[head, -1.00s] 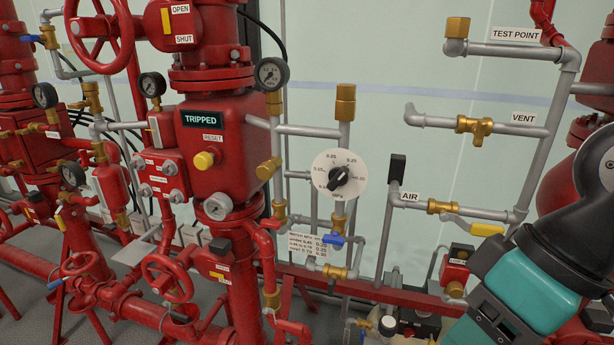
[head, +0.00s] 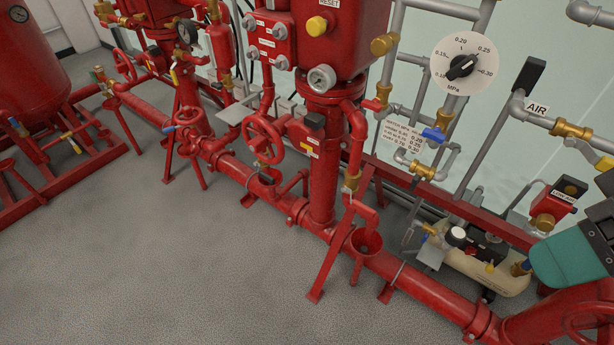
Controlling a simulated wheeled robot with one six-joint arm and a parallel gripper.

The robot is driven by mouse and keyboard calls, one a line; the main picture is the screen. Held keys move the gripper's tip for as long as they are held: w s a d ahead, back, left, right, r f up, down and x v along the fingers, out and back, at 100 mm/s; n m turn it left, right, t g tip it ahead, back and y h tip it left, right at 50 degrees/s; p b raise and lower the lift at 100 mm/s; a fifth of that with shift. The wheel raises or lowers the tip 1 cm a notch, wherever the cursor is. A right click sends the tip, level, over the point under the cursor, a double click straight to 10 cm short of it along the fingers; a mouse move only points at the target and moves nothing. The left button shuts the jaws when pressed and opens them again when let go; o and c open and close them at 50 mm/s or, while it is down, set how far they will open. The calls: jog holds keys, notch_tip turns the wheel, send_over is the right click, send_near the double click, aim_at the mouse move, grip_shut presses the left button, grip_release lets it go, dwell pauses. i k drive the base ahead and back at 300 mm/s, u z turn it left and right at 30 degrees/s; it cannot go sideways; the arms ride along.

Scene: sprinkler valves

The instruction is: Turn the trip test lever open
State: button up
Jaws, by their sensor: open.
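No label reading "trip test" can be made out, so I cannot tell for sure which part is the trip test lever. A small blue lever (head: 433,134) sits on a pipe below the round MPa dial (head: 464,63). Only a teal and dark part of my arm shows at the right edge; my gripper is out of view.
A red handwheel (head: 263,139) stands left of the central red riser (head: 322,170). A long red pipe (head: 410,282) runs low across the front. A compressor (head: 480,265) sits at lower right. The grey floor (head: 190,270) at lower left is clear.

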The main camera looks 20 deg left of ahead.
aim_at(262, 175)
jog(key=u, duration=1.25)
jog(key=k, duration=1.25)
jog(key=u, duration=0.7)
jog(key=i, duration=0.65)
jog(key=u, duration=0.5)
jog(key=i, duration=0.7)
jog(key=z, duration=0.6)
jog(key=i, duration=0.7)
jog(key=z, duration=0.65)
